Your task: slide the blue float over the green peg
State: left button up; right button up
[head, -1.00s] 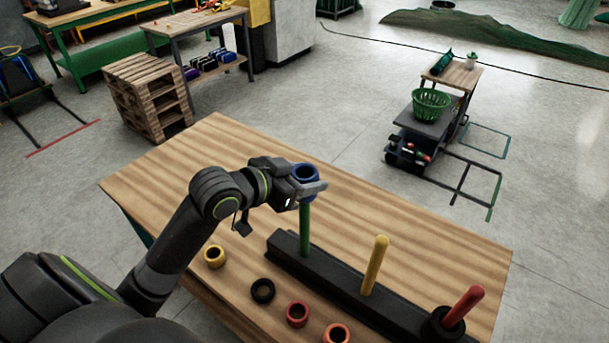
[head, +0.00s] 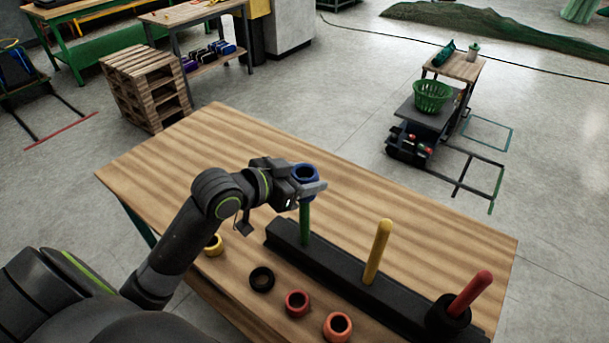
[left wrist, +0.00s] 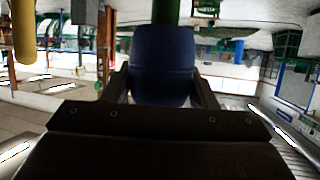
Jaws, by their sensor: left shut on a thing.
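My left gripper (head: 309,187) is shut on the blue float (head: 304,171), a short ring with its dark hole facing up. The green peg (head: 305,222) rises from the black base (head: 342,272) directly below the float. No green tip shows in the hole, so I cannot tell whether the peg's top is inside it. In the left wrist view, which looks inverted, the blue float (left wrist: 163,62) sits between the fingers and the green peg (left wrist: 166,10) runs from it to the top edge. My right gripper is not in view.
The base also bears a yellow peg (head: 377,252) and a red peg (head: 470,293), with a black ring (head: 448,317) around the red one. Yellow (head: 213,247), black (head: 262,279), red (head: 297,304) and orange (head: 338,327) rings lie in front. The table (head: 190,150) is clear behind the base.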

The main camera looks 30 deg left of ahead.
pick_arm(q)
jog(key=o, duration=0.9)
jog(key=shift+o, duration=1.1)
jog(key=shift+s, duration=0.1)
jog(key=p+v, duration=1)
jog(key=v, duration=0.7)
jog(key=shift+r, duration=0.2)
